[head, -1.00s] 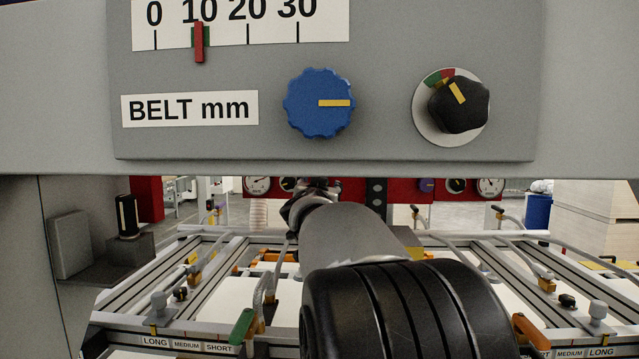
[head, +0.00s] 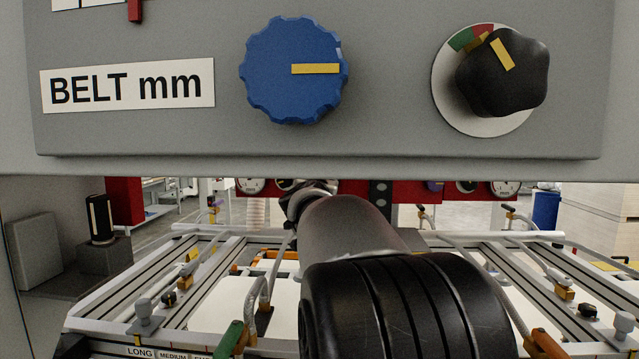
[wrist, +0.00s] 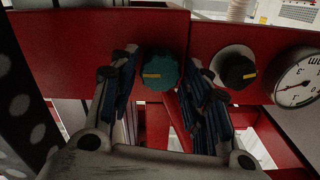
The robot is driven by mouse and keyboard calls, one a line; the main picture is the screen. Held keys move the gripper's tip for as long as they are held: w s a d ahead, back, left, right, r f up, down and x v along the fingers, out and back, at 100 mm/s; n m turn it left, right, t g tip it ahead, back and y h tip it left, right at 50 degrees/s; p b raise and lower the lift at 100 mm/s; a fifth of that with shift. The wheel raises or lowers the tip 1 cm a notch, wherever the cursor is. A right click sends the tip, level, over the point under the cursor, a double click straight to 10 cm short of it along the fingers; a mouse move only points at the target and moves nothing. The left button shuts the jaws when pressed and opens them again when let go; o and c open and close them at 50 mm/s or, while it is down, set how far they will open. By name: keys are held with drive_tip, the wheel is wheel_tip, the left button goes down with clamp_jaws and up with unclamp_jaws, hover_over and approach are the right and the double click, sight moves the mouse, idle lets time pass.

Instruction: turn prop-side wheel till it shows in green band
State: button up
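In the wrist view a teal scalloped knob (wrist: 161,72) with a yellow mark sits on a red panel. My gripper (wrist: 160,75) is open, with one finger on each side of this knob; I cannot tell if either touches. A black knob (wrist: 238,72) on a white disc and a round dial gauge (wrist: 297,80) are to its right. No green band shows clearly there. In the head view a near grey panel carries a blue knob (head: 292,70) and a black knob (head: 502,72), whose disc has a green and red band (head: 470,38). Which wheel is prop-side is not labelled.
The grey panel (head: 330,140) spans the upper head view, with a BELT mm label (head: 127,84) and a cropped scale above. Below it is a framed bed with rails (head: 520,270), clamps and hoses. A red panel (head: 410,188) with gauges stands behind.

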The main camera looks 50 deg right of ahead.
drive_tip(key=c, duration=0.7)
drive_tip(key=shift+m, duration=4.4)
drive_tip(key=o, duration=1)
drive_tip(key=shift+d, duration=0.1)
drive_tip(key=shift+o, duration=0.2)
